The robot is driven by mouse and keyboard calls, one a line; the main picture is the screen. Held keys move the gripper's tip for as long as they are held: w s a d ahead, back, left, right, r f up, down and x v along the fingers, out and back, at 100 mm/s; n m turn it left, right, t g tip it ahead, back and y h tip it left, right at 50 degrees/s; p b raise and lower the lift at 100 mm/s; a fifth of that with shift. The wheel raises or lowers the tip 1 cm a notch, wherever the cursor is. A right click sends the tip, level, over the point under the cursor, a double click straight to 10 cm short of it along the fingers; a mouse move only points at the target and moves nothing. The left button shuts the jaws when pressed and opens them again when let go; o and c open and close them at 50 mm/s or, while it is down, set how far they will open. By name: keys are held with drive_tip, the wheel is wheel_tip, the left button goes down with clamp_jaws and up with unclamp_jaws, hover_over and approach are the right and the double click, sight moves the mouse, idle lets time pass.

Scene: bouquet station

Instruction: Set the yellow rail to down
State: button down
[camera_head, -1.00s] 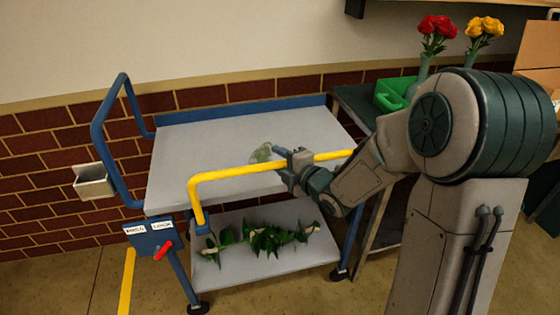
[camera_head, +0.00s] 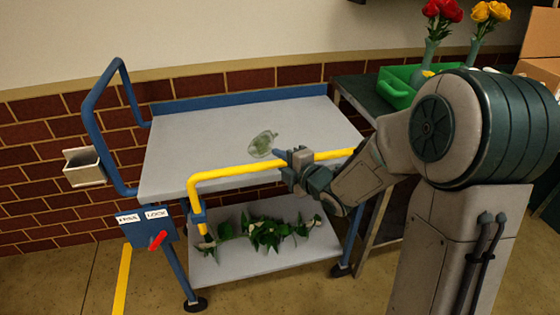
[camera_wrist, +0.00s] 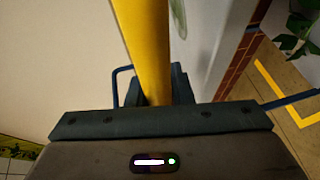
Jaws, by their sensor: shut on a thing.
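The yellow rail (camera_head: 240,170) runs along the front of the blue and grey cart, close to the top shelf's front edge. Its left post passes through a blue clamp (camera_head: 197,216), and a short yellow end shows below the clamp. My gripper (camera_head: 297,165) is shut on the rail's bar right of its middle. In the wrist view the rail (camera_wrist: 147,45) runs straight into the jaws. My arm covers the rail's right end, so its right post is hidden.
A clear glass vase (camera_head: 262,145) lies on the top shelf (camera_head: 200,140) behind the rail. Leafy stems (camera_head: 265,233) lie on the lower shelf. A red lever (camera_head: 157,240) sits on a labelled blue plate. A green tray (camera_head: 397,92) and flower vases stand on the dark table at right.

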drive_tip(key=c, duration=1.3)
unclamp_jaws()
drive_tip(key=shift+r, duration=0.1)
drive_tip(key=shift+s, duration=0.1)
drive_tip(key=b+v, duration=0.5)
drive_tip(key=v, duration=0.8)
drive_tip(key=shift+s+d+b, duration=0.25)
drive_tip(key=shift+b, duration=0.05)
drive_tip(key=shift+r, duration=0.1)
